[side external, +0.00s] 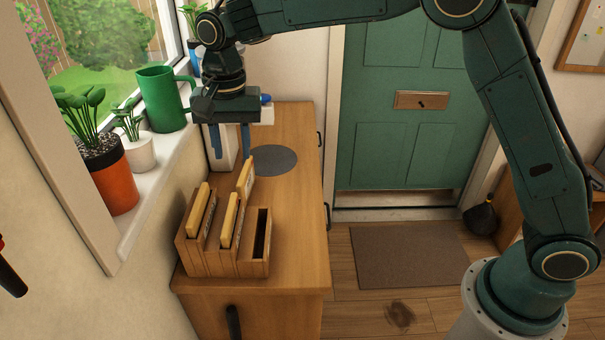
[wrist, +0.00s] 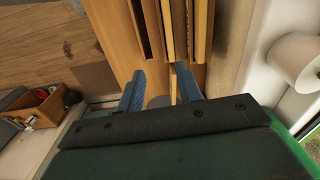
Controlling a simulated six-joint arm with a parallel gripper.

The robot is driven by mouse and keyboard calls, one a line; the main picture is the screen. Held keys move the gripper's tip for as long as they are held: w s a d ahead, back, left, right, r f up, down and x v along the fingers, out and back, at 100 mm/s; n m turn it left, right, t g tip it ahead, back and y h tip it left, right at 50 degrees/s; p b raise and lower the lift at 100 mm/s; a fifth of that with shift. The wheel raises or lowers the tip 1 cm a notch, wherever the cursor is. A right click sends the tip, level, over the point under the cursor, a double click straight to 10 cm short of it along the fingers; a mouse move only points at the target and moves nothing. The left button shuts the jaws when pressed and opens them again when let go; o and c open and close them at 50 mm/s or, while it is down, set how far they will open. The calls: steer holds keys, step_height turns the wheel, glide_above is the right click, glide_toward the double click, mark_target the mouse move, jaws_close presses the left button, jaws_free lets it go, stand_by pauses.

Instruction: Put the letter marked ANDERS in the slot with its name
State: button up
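A wooden letter rack (side external: 223,262) with several slots stands on the wooden cabinet. Several tan letters stand in it. One letter (side external: 246,178) at the back sticks up higher, with some marking on its face too small to read. Another letter (side external: 232,220) stands in front of it, and one more (side external: 198,207) stands to the left. The right front slot (side external: 262,240) looks empty. I cannot tell which letter is ANDERS. My gripper (side external: 231,150) is open, blue fingers pointing down, above and behind the rack. In the wrist view, the fingers (wrist: 160,88) are apart, with letter edges (wrist: 169,30) beyond.
A grey round mat (side external: 272,160) lies on the cabinet behind the rack. A white object (side external: 222,155) stands beside the fingers. A green mug (side external: 160,98) and potted plants (side external: 112,175) line the windowsill at left. The cabinet top (side external: 300,240) is clear to the right.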

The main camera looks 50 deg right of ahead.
steer(key=s+d+r+n+t, duration=0.3)
steer(key=s+d+r+n, duration=0.1)
steer(key=s+d+r, duration=0.75)
steer(key=s+d+f+n+t, duration=0.1)
steer(key=s+d+f+n, duration=0.1)
steer(key=s, duration=0.8)
steer(key=s+d+f+n+t, duration=0.1)
steer(key=s+d, duration=0.4)
steer(key=s, duration=0.6)
step_height(320, 180, down, 3)
steer(key=shift+d+r+n, duration=0.2)
steer(key=shift+n, duration=0.4)
steer(key=shift+o, duration=0.3)
steer(key=shift+w, duration=0.1)
